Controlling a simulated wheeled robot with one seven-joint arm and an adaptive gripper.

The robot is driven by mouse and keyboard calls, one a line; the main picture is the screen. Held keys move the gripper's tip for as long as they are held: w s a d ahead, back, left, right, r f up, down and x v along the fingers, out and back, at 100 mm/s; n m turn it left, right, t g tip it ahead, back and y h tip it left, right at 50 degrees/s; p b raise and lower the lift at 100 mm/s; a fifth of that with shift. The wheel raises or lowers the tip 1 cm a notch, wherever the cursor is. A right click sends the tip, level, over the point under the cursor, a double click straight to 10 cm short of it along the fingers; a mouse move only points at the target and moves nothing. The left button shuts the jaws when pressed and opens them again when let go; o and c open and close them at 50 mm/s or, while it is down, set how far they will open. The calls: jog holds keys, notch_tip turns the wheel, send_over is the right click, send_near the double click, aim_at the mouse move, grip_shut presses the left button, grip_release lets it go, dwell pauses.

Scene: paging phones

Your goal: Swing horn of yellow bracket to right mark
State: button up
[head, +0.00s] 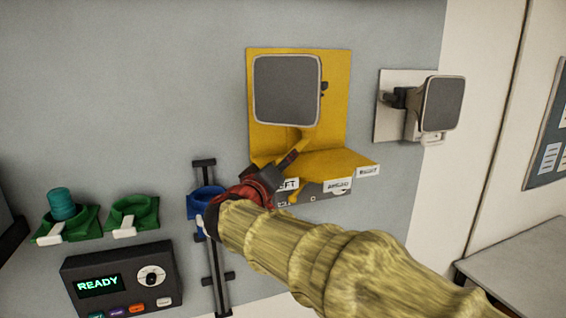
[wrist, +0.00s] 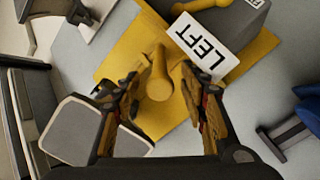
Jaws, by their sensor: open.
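The yellow bracket (head: 262,132) is fixed to the grey wall. Its horn (head: 287,90) has a square grey face turned towards the head camera, and it shows at lower left in the wrist view (wrist: 82,130). A yellow stem (wrist: 158,82) stands between the fingers of my open gripper (wrist: 160,95); I cannot tell whether they touch it. In the head view my gripper (head: 290,158) is below the horn. The bracket's ledge carries a LEFT label (wrist: 205,46), partly hidden in the head view, a middle label (head: 338,186) and a right-hand label (head: 368,171), too small to read surely.
A second horn (head: 442,104) on a white plate is to the right. A blue holder (head: 203,204) sits on a dark vertical rail at left. Two green holders (head: 132,215), one with a teal cylinder (head: 61,203), and a READY panel (head: 120,282) are further left.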

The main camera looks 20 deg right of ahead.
jog(key=c, duration=0.3)
jog(key=c, duration=0.8)
grip_shut()
